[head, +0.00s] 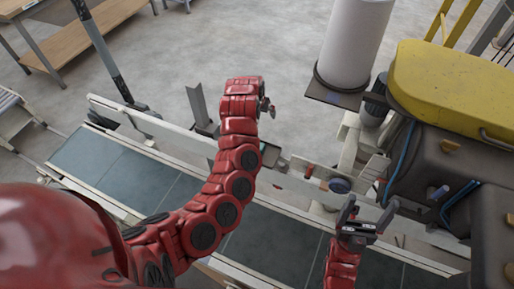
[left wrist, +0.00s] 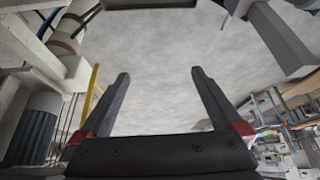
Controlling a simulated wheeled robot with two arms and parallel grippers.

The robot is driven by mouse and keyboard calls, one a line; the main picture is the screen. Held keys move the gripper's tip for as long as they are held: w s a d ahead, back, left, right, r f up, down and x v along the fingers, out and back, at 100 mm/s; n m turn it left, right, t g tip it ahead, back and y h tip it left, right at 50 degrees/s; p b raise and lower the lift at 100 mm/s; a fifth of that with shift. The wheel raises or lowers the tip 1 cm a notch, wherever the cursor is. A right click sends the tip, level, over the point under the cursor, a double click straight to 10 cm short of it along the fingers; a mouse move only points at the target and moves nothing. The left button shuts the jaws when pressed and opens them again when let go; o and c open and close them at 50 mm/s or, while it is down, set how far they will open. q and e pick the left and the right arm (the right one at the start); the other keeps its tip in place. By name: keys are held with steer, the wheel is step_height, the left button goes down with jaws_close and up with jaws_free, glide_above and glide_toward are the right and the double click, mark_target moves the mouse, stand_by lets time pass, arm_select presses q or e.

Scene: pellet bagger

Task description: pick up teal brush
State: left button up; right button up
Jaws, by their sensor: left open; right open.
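I cannot make out a teal brush for certain in either view. A small dark-edged item with a greenish face (head: 270,154) shows beside my left arm at the conveyor's far rail; I cannot tell what it is. My left gripper (head: 267,105) is at the bent end of the red left arm, above the floor beyond the conveyor. In the left wrist view, the left gripper (left wrist: 160,76) has its two dark fingers wide apart, with nothing between them but pale floor behind. My right gripper (head: 368,212) is open and empty over the conveyor's right part.
The conveyor (head: 120,175) with dark panels runs diagonally below both arms, edged by pale rails. A yellow-topped machine (head: 450,85) with blue hoses stands at the right. A white cylinder (head: 355,45) stands behind. A wooden table (head: 85,32) is at the upper left.

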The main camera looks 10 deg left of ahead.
arm_select(q)
steer(key=s+r+g, duration=0.3)
steer(key=s, duration=0.4)
steer(key=shift+m+g, duration=0.4)
steer(key=shift+g, duration=0.1)
steer(key=f+b, duration=0.1)
steer(key=f, duration=0.6)
steer(key=w+f+b, duration=0.1)
steer(key=f, duration=0.3)
steer(key=shift+a+f+b, duration=0.1)
steer(key=shift+f+b, duration=0.1)
steer(key=shift+b, duration=0.1)
steer(key=shift+w+f+p, duration=0.2)
steer(key=shift+f+p, duration=0.4)
steer(key=shift+p, duration=0.05)
steer(key=shift+w+f+p, duration=0.25)
steer(key=shift+f+p, duration=0.3)
steer(key=shift+f, duration=0.3)
steer(key=shift+w+f, duration=0.25)
steer(key=shift+f, duration=0.95)
steer(key=shift+c, duration=0.3)
